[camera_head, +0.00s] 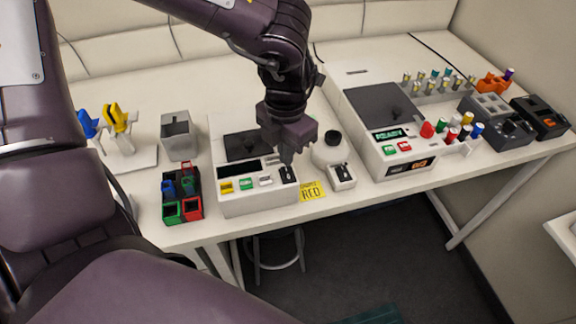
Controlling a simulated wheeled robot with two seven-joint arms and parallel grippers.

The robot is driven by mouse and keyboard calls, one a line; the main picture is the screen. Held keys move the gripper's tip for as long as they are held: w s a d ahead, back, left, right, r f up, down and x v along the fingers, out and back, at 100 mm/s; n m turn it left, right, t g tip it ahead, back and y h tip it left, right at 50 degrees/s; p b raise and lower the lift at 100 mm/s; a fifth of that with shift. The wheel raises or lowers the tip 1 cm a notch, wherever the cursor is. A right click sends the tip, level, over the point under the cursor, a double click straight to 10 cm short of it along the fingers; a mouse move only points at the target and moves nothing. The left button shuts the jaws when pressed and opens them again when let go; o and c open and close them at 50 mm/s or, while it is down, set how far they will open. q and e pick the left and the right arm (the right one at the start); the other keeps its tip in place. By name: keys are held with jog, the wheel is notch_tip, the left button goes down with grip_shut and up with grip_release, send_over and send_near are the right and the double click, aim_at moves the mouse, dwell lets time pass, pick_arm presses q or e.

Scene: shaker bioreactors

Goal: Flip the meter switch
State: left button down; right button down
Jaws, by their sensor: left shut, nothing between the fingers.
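A white box-shaped meter (258,203) stands at the front of the bench. It has a dark top plate, a dark display strip and yellow, green and pale buttons on its sloped front. A small black switch (288,174) sits at the right end of this button row. My left gripper (287,161) is shut and empty, pointing down with its fingertips right at or just above the black switch. I cannot tell whether they touch it. The gripper partly hides the meter's right top side. My right gripper is not in view.
Right of the meter stands a small white unit with a black knob (333,138) and black switch, near a yellow note (312,191). A larger device (385,158) reads READY. At left are a dark rack (183,196), a grey holder (179,137) and pipettes.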

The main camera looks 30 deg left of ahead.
aim_at(286, 169)
pick_arm(q)
jog(key=shift+r+p, duration=1.1)
jog(key=shift+r, duration=1.2)
